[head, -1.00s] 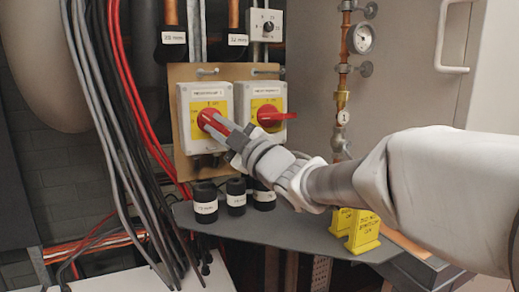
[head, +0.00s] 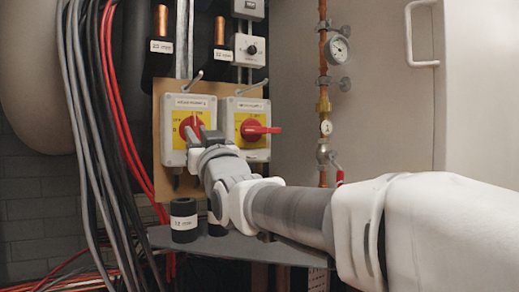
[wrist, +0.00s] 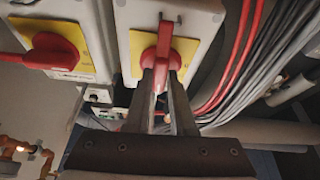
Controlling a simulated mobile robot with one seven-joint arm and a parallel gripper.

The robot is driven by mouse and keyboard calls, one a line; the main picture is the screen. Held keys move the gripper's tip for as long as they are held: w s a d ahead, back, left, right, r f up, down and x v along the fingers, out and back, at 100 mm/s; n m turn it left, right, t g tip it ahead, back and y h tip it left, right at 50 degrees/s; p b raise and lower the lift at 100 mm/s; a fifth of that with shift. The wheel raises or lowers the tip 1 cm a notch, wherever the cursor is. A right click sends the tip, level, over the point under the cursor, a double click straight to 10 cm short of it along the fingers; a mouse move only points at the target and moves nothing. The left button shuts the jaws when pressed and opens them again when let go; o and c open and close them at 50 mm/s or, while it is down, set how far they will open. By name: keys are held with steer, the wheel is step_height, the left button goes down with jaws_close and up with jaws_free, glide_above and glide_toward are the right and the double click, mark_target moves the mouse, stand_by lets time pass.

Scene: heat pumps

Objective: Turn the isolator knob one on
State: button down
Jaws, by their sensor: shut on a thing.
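The left isolator (head: 172,157) is a pale box with a yellow plate and a red knob (head: 187,124), on a wooden board. My gripper (head: 203,137) reaches it from the front right and partly hides the knob. In the wrist view, my gripper (wrist: 165,85) is shut on the red handle (wrist: 164,55), which stands upright in that picture between the two fingers. The right isolator (head: 246,108) has a red knob (head: 252,129) with its handle pointing sideways to the right. It also shows at the left of the wrist view (wrist: 52,52). The label lettering is too small to read.
Red and grey cables (head: 92,120) hang left of the isolators. Black pipe ends (head: 184,222) stand on a grey shelf (head: 240,247) below. A copper pipe with a gauge (head: 339,50) runs at the right, beside a grey door with a white handle (head: 409,40).

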steer(key=shift+m+h+b, duration=0.35)
steer(key=shift+m+h, duration=0.05)
steer(key=shift+m, duration=0.3)
steer(key=c, duration=0.8)
jaws_free()
steer(key=shift+o, duration=0.2)
steer(key=b+v, duration=0.1)
steer(key=v, duration=1.6)
steer(key=shift+s+f+b, duration=0.2)
steer(key=shift+f+b, duration=0.05)
steer(key=shift+b, duration=0.1)
